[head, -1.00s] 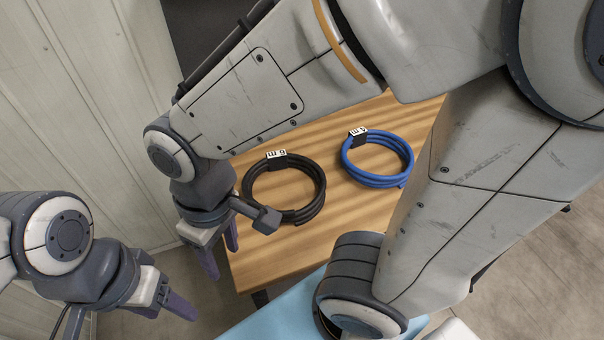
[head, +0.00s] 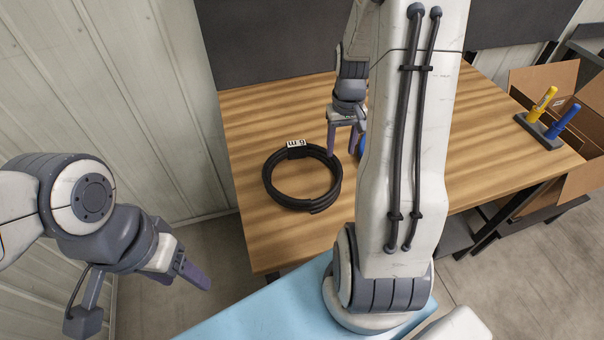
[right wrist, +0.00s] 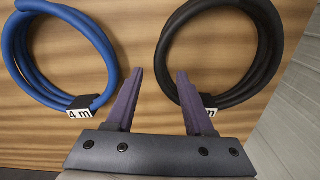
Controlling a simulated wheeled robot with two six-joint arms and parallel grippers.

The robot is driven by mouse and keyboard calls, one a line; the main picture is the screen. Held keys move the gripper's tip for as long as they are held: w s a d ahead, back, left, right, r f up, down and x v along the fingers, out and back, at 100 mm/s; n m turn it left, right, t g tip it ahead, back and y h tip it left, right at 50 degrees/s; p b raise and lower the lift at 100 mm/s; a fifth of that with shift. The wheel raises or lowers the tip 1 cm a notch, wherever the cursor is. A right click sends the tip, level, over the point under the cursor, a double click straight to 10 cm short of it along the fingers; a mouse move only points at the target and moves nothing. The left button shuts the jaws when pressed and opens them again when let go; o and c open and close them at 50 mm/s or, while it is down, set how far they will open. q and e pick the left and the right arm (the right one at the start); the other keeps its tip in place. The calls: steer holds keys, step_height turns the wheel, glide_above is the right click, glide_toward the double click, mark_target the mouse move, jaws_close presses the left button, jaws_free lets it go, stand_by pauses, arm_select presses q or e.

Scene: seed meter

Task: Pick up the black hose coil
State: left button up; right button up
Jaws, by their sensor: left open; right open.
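The black hose coil (head: 268,178) lies flat on the wooden table in the head view, with a white label on its far side. In the right wrist view the black coil (right wrist: 272,50) is at the upper right, its label partly hidden by a finger. My right gripper (head: 344,140) is open and empty, just beyond and right of the black coil in the head view. In the right wrist view its fingers (right wrist: 160,78) point between the two coils, the right finger overlapping the black coil's edge. My left gripper (head: 190,272) is open and empty, left of the table.
A blue hose coil (right wrist: 113,50) labelled 4 m lies beside the black one; my right arm hides most of it in the head view.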

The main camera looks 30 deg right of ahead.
mark_target(338, 164)
steer(key=f, duration=0.7)
steer(key=shift+s+a+p, duration=0.1)
steer(key=shift+a+p, duration=0.15)
steer(key=shift+p, duration=0.15)
jaws_close()
